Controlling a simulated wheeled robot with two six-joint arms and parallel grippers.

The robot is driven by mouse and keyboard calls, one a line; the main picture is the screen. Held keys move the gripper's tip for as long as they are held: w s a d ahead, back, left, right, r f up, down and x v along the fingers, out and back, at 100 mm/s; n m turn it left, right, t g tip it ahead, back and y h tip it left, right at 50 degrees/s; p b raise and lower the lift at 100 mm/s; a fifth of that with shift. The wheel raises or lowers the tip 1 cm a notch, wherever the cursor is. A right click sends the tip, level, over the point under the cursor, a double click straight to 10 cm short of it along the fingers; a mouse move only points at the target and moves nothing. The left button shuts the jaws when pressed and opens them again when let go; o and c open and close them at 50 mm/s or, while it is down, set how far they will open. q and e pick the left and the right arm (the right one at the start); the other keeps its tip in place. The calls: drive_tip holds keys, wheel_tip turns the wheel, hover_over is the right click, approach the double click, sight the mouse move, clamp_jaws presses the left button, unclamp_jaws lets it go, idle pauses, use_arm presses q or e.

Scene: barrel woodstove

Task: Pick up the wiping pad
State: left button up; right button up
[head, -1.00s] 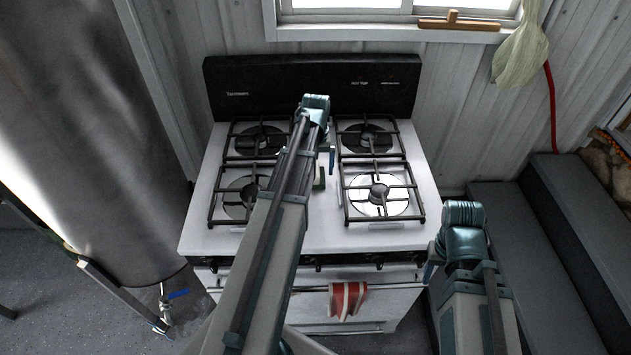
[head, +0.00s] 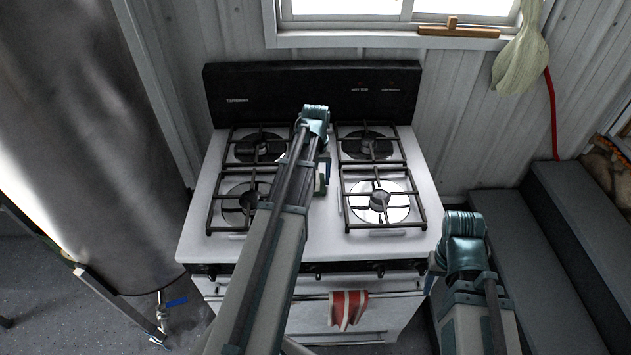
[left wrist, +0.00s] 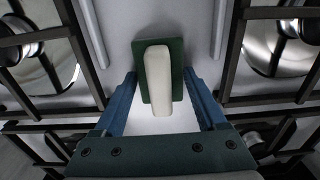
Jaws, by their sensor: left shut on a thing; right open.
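The wiping pad is a green block with a pale, rounded handle. In the left wrist view the wiping pad (left wrist: 158,78) lies between the blue fingers of my left gripper (left wrist: 162,82), which is shut on it at its sides. White stovetop shows around it. In the head view the pad (head: 320,187) is a small green and pale patch beside my left gripper (head: 325,172), over the middle strip between the burners. My arm hides much of it, and I cannot tell if it touches the stovetop. My right gripper (head: 434,268) is open and empty, right of the stove front.
The white stove (head: 330,235) has black burner grates (head: 381,200) on both sides of the pad. A red striped towel (head: 347,308) hangs on the oven handle. A large metal barrel (head: 85,150) stands left, grey steps (head: 560,260) right. A window ledge (head: 360,40) is behind.

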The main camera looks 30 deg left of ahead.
use_arm(q)
drive_tip(key=shift+r, duration=0.15)
wheel_tip(320, 180, up, 10)
drive_tip(key=p, duration=1)
drive_tip(key=o, duration=0.7)
drive_tip(key=shift+f, duration=0.2)
drive_tip(key=c, duration=0.5)
wheel_tip(320, 180, down, 5)
drive_tip(key=b, duration=0.5)
drive_tip(key=shift+r, duration=0.15)
